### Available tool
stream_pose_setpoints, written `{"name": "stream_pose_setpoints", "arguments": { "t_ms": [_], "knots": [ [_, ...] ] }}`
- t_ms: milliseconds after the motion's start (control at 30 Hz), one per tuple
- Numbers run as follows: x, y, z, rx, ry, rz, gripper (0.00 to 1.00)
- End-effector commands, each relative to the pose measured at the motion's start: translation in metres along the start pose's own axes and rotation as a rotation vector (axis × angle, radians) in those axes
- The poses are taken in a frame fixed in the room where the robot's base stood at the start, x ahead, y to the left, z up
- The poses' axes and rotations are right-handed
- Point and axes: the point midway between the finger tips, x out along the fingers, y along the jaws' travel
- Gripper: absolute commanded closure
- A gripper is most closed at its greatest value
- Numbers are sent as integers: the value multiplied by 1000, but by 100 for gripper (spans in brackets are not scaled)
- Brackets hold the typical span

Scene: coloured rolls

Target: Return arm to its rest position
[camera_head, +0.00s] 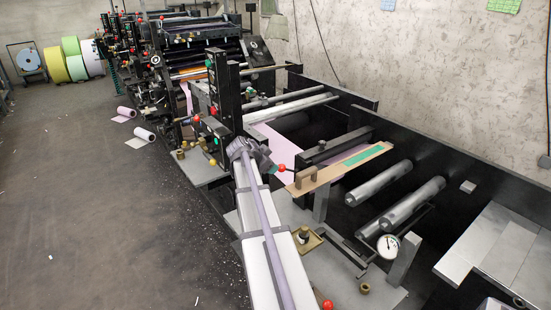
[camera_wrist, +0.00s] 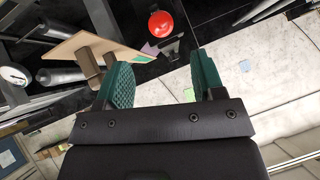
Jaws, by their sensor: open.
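My gripper (camera_wrist: 163,78) is open in the wrist view, with its two green ridged pads apart and nothing between them. The fingers cannot be made out clearly there. The red knob also shows in the wrist view (camera_wrist: 161,23), beyond the gap between the pads.
A wooden board (camera_head: 338,170) with a green strip lies across the machine frame right of my wrist. Bare metal rollers (camera_head: 412,203) and a round gauge (camera_head: 388,246) are further right. Small pink rolls (camera_head: 144,134) lie on the floor.

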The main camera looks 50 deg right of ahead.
Motion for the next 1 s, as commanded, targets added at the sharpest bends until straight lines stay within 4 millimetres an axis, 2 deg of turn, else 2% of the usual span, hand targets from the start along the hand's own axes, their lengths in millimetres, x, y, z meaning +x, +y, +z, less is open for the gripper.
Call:
{"name": "stream_pose_setpoints", "arguments": {
  "t_ms": [67,467,567,633,667,700,767,800,867,900,1000],
  "knots": [
    [-7,0,-1,0,0,0,38],
    [-6,0,1,-11,0,0,38],
    [-6,4,2,-129,-11,18,38],
    [-11,21,14,-304,-79,55,38],
    [-17,36,22,-400,-132,69,38],
    [-36,56,45,-558,-225,65,38],
    [-74,81,89,-801,-368,16,38],
    [-101,94,117,-942,-449,-34,38],
    [-141,116,156,-1140,-558,-120,38],
    [-169,131,181,-1261,-621,-185,38],
    [-236,173,234,-1518,-753,-351,38]
  ]
}}
